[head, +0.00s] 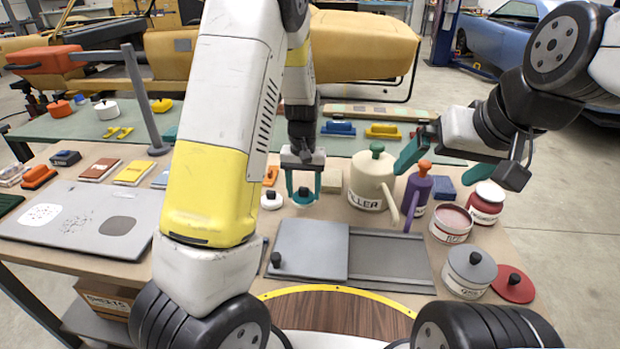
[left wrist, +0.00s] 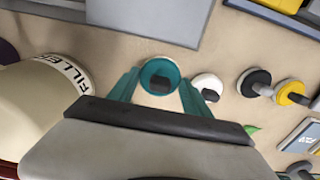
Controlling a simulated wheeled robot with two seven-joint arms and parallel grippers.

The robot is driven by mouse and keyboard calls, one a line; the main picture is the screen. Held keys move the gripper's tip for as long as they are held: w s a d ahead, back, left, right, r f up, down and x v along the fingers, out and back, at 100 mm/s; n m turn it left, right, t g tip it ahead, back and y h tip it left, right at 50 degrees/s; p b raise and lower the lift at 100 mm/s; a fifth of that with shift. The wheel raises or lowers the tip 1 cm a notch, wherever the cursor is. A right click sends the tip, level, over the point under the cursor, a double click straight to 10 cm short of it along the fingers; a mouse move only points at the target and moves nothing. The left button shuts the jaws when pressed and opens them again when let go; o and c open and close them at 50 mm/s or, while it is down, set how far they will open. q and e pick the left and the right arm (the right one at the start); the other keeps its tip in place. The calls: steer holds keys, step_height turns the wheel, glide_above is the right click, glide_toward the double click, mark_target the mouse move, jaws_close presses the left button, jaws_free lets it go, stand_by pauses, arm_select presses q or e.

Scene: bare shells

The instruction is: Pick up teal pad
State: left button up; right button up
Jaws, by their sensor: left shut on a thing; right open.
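The teal pad (head: 303,200) is a small round disc with a dark knob on top. In the head view it sits between the two teal fingers of my left gripper (head: 304,187), which points straight down at the middle of the bench. In the left wrist view the teal pad (left wrist: 159,68) is between the fingers of the left gripper (left wrist: 160,84), which is shut on it. I cannot tell whether the pad touches the bench. My right gripper (head: 424,150) is open and empty, above the bench near the purple bottle.
A white pad (head: 271,200) lies just left of the teal one. The cream filler can (head: 371,180) and purple bottle (head: 416,192) stand to the right. A grey flat tray (head: 390,258) lies in front. Tins stand at the right edge.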

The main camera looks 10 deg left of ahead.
arm_select(q)
steer(key=s+d, duration=0.1)
steer(key=s, duration=0.3)
steer(key=s+d+r, duration=0.1)
steer(key=s, duration=0.4)
steer(key=s+d, duration=0.1)
steer(key=s, duration=0.3)
steer(key=shift+s+d+r, duration=0.15)
steer(key=shift+s+d, duration=0.1)
steer(key=shift+s, duration=0.05)
